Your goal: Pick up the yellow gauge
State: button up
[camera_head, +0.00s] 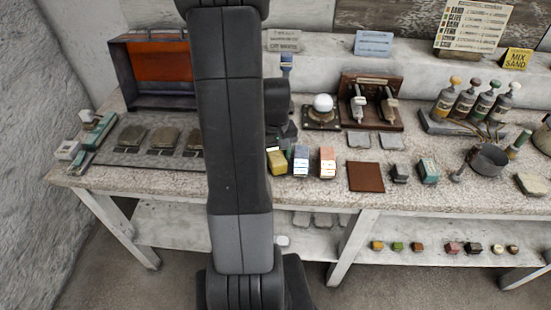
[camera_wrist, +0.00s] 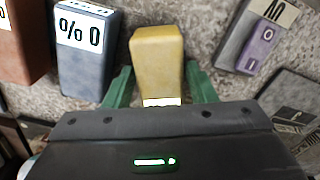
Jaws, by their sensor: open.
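The yellow gauge (camera_head: 277,162) is a small yellow block on the speckled bench top, at the left end of a short row of blocks. In the wrist view the yellow gauge (camera_wrist: 157,62) lies between the two green fingers of my gripper (camera_wrist: 160,88), one finger on each side. The fingers are open, and I cannot tell whether they touch it. A white label shows at its near end, partly cut off by the gripper body. In the head view my arm hides most of the gripper.
A blue block (camera_wrist: 85,50) stands close beside one finger, and it also shows in the head view (camera_head: 301,161). A salmon block (camera_head: 327,162) follows it. A purple block (camera_wrist: 263,47) on a grey piece is on the other side. A brown square (camera_head: 366,177) lies further right.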

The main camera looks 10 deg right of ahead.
aim_at(276, 154)
jog(key=shift+f, duration=0.35)
dwell(0.5)
jog(key=c, duration=0.9)
jog(key=shift+c, duration=0.2)
jog(key=shift+r, duration=0.1)
jog(key=shift+w+r, duration=0.1)
jog(key=shift+r, duration=0.55)
notch_tip(276, 154, up, 9)
